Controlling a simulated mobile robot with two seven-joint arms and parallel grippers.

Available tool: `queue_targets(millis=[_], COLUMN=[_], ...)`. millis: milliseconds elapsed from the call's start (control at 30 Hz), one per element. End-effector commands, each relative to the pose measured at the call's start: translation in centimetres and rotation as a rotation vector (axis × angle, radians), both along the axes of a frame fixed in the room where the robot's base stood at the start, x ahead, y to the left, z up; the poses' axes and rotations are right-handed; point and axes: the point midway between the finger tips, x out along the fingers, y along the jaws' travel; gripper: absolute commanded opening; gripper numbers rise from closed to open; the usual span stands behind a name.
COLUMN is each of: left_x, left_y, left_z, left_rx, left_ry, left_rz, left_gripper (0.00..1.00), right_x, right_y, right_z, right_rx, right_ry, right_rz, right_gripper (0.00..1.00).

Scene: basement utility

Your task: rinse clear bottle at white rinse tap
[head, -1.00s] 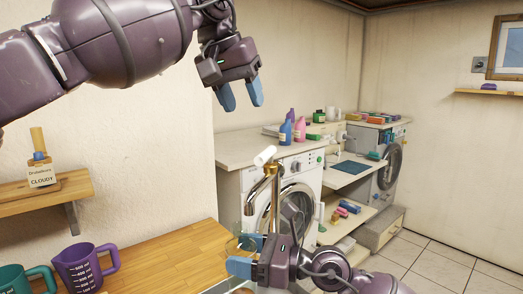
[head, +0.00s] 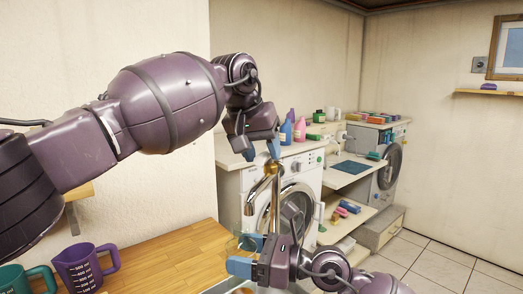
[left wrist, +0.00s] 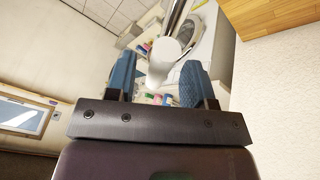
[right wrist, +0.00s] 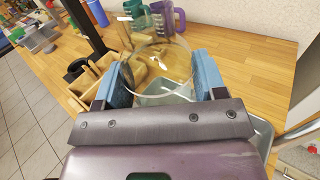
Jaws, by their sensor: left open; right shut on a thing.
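The rinse tap (head: 268,186) is a brass-and-chrome spout in the middle of the head view. Its white handle (left wrist: 168,62) shows between the blue fingers in the left wrist view; my left gripper hides it in the head view. My left gripper (head: 261,152) is open, pointing down at the tap's top; I cannot tell whether it touches the handle. My right gripper (head: 246,262) is low, beside the tap. It is shut on the clear bottle (right wrist: 158,55), which is see-through and held between the blue fingers. The bottle shows faintly in the head view (head: 245,242).
A purple measuring jug (head: 82,268) and a teal jug (head: 28,280) stand on the wooden counter (head: 170,255) at left. Washing machines (head: 300,180) and a shelf with coloured bottles stand behind the tap. The wood between jugs and tap is clear.

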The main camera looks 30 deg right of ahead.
Motion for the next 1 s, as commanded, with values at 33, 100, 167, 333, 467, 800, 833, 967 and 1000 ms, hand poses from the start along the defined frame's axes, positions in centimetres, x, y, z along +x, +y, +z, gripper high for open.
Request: queue_targets(millis=[33, 100, 167, 333, 467, 800, 833, 967, 1000], left_x=[0.01, 0.02, 0.02, 0.03, 0.03, -0.01, -0.05, -0.23, -0.28], left_y=[-0.03, -0.03, -0.03, -0.01, -0.01, -0.04, -0.07, -0.2, -0.23], left_z=[-0.04, -0.05, -0.04, -0.02, -0.01, 0.04, 0.05, 0.1, 0.09], left_rx=[0.0, -0.001, 0.0, 0.0, 0.0, 0.001, 0.001, 0.001, 0.001], left_ry=[0.0, -0.001, -0.001, -0.001, -0.001, -0.003, -0.003, -0.004, -0.003], left_rz=[0.0, 0.0, 0.001, 0.001, 0.001, 0.01, 0.02, 0.07, 0.082], left_gripper=[0.48, 0.48, 0.48, 0.35, 0.15, 0.0, 0.0, 0.0, 0.0], right_x=[0.0, 0.0, 0.0, 0.0, 0.0, 0.0, 0.0, 0.0, 0.0], right_y=[0.0, 0.0, 0.0, 0.0, 0.0, 0.0, 0.0, 0.0, 0.0], right_z=[0.08, 0.09, 0.09, 0.08, 0.08, 0.08, 0.08, 0.09, 0.09], right_rx=[0.001, 0.001, 0.001, 0.001, 0.001, 0.001, 0.001, 0.001, 0.001], right_ry=[-0.002, -0.002, -0.002, -0.002, -0.002, -0.002, -0.002, -0.002, -0.002], right_rz=[0.0, 0.0, 0.0, 0.0, 0.0, 0.0, 0.0, 0.0, 0.0], right_gripper=[0.3, 0.3, 0.3, 0.3, 0.3, 0.3, 0.3, 0.3, 0.3])
